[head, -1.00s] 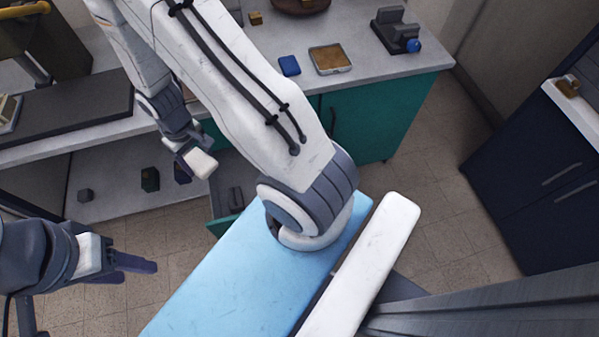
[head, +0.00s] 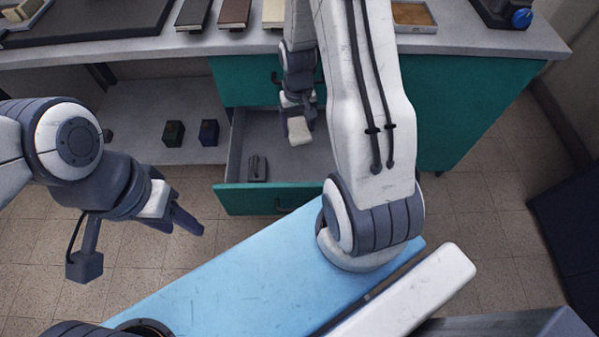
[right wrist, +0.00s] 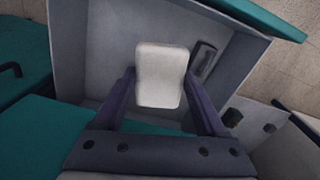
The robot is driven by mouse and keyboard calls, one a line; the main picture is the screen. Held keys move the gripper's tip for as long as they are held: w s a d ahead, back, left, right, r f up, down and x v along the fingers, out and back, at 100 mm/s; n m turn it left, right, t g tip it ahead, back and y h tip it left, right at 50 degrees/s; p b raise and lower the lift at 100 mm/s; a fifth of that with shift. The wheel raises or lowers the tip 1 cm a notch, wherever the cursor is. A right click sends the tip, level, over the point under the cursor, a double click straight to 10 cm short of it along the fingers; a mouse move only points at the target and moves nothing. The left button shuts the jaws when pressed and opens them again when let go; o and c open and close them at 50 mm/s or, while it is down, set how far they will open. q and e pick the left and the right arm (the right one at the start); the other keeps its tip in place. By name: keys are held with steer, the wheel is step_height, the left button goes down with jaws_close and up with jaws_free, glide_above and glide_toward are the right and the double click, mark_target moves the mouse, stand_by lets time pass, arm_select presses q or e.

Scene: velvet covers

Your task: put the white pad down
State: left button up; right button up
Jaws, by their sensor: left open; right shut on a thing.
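The white pad (head: 299,133) is held between the fingers of my right gripper (head: 297,113), above the open drawer (head: 262,199) of the teal cabinet. In the right wrist view the pad (right wrist: 160,76) sits between the two dark fingers of my right gripper (right wrist: 160,92), with the grey drawer floor beyond it. My left gripper (head: 188,218) is open and empty, over the floor to the left of the drawer front.
A dark object (head: 257,168) lies in the drawer, also seen in the right wrist view (right wrist: 203,58). Two small dark boxes (head: 173,133) (head: 208,132) stand on the shelf left of it. The worktop (head: 445,40) holds several items.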

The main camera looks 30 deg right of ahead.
mark_target(320, 169)
steer(key=d+f+m+b, duration=0.1)
steer(key=d+f+b, duration=0.1)
steer(key=f+b, duration=0.4)
steer(key=s+d+f+b, duration=0.1)
steer(key=d+f+b, duration=0.2)
steer(key=f+b, duration=0.4)
steer(key=s+d+f+m+b, duration=0.1)
steer(key=d+f+b, duration=0.1)
steer(key=f+b, duration=0.5)
steer(key=shift+s+d+f+m, duration=0.1)
steer(key=shift+f+m, duration=0.05)
steer(key=shift+f, duration=1.4)
steer(key=shift+d+f+m, duration=0.1)
steer(key=shift+f+m, duration=0.05)
steer(key=shift+f, duration=1.4)
steer(key=shift+r, duration=0.1)
steer(key=o, duration=1.3)
steer(key=shift+c, duration=0.2)
